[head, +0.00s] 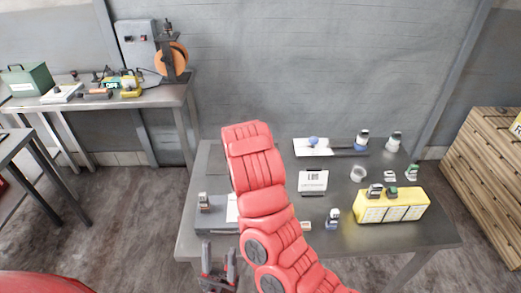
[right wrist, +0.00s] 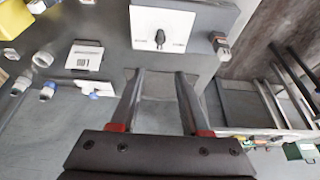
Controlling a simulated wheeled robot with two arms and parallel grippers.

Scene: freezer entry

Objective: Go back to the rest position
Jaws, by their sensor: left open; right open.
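My left gripper (head: 219,256) shows at the bottom of the head view, left of centre, at the near left of the grey table (head: 425,232). Its dark fingers with red parts are apart and empty. A red arm of mine crosses the middle of the head view and covers part of the table; my right gripper cannot be made out there. In the right wrist view, my right gripper (right wrist: 158,74) is open, with nothing between its fingers. A white plate with a black knob (right wrist: 161,38) lies just beyond the fingertips, apart from them as far as I can tell.
The table holds a yellow block (head: 395,212), a white card (head: 313,181), a white ring (head: 358,174) and several small bottle-like items. A workbench (head: 150,97) with a green box (head: 27,78) stands at the left. A wooden crate (head: 485,165) stands at the right. Floor shows between them.

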